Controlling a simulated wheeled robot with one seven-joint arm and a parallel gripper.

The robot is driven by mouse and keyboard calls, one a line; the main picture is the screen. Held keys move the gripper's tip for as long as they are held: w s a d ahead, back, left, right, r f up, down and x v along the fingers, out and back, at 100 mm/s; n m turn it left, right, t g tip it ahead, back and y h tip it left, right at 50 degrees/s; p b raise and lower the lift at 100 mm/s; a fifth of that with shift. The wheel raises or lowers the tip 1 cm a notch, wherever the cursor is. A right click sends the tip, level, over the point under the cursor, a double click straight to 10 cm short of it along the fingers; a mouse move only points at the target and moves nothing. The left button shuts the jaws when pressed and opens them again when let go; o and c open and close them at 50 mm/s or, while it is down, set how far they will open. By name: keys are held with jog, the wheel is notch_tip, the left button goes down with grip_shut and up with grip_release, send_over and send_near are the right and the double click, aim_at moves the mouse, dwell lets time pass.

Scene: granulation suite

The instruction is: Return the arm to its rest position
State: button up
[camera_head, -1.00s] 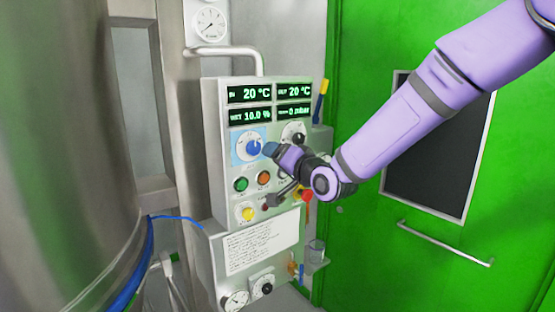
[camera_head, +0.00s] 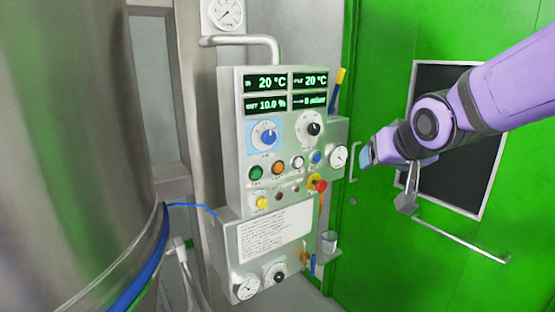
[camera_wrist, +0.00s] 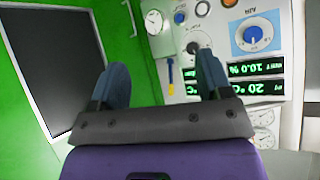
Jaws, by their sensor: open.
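My purple arm reaches in from the right in the head view, in front of the green door. My gripper (camera_head: 368,157) is right of the control panel (camera_head: 233,150), apart from its knobs as far as I can tell. In the wrist view its two blue-grey fingers (camera_wrist: 160,85) are spread wide with nothing between them. The blue knob (camera_head: 265,134) on its light blue plate is fully in view, and it also shows in the wrist view (camera_wrist: 258,36).
A large steel vessel (camera_head: 70,130) fills the left. The green door (camera_head: 400,270) has a dark window and a long handle (camera_head: 465,239) close below my arm. A red emergency button (camera_head: 319,185), a gauge (camera_head: 339,156) and a cup (camera_head: 328,242) are on the panel's right side.

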jog(key=s+d+g, duration=0.2)
jog(key=s+d, duration=0.2)
jog(key=s, duration=0.6)
jog(key=s+d+g+h, duration=0.1)
jog(key=s+d+g, duration=0.2)
jog(key=s, duration=0.8)
jog(key=shift+s+d+f, duration=0.2)
jog(key=shift+s+d, duration=0.1)
jog(key=shift+d, duration=0.95)
